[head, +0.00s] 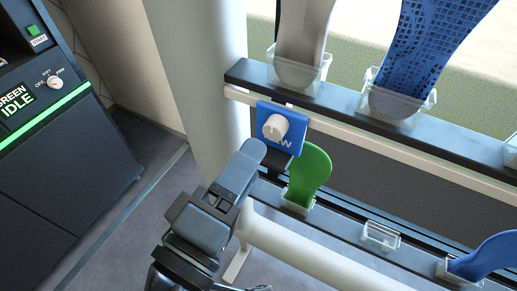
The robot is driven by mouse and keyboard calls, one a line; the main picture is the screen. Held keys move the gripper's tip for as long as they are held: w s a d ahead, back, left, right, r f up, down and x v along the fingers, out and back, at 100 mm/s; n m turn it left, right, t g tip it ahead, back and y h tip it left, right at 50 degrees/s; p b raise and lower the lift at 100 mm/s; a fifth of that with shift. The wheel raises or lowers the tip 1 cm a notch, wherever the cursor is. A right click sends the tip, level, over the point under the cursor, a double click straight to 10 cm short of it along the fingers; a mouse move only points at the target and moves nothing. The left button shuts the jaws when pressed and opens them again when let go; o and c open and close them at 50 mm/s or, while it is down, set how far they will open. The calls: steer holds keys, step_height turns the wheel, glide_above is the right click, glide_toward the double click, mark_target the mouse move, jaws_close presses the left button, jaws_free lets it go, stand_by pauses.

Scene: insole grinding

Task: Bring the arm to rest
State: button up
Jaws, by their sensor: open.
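My arm comes up from the bottom of the head view, and my dark gripper (253,152) points up and to the right. Its tip appears just below the blue panel (267,112) with a white knob (275,128) and a letter W. No object shows in the gripper, which is open, though one finger largely hides the other side. A green insole (311,168) stands in a clear holder right of the gripper, apart from it in the picture.
A dark machine (70,170) at left reads "GREEN IDLE". A pale column (200,75) stands behind my gripper. The upper rail (345,98) holds a grey insole (303,35) and a blue patterned one (425,50). The lower rail has an empty clear holder (381,236) and a blue insole (488,258).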

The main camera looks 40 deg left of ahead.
steer(key=shift+v, duration=1.05)
steer(key=d+f+m+g, duration=0.5)
steer(key=d+f, duration=1.1)
steer(key=d, duration=0.4)
steer(key=s+d+r+m+t+h, duration=0.1)
steer(key=s+d+r+m+h, duration=0.1)
steer(key=s+d+m, duration=0.4)
steer(key=s+d+r+m+t+h, duration=0.1)
steer(key=s+d+r+m, duration=0.4)
steer(key=d, duration=0.7)
steer(key=s+m+h, duration=0.1)
steer(key=s+m, duration=0.1)
steer(key=s, duration=0.1)
steer(key=shift+s+m, duration=0.25)
steer(key=shift+m, duration=0.05)
steer(key=shift+r, duration=0.1)
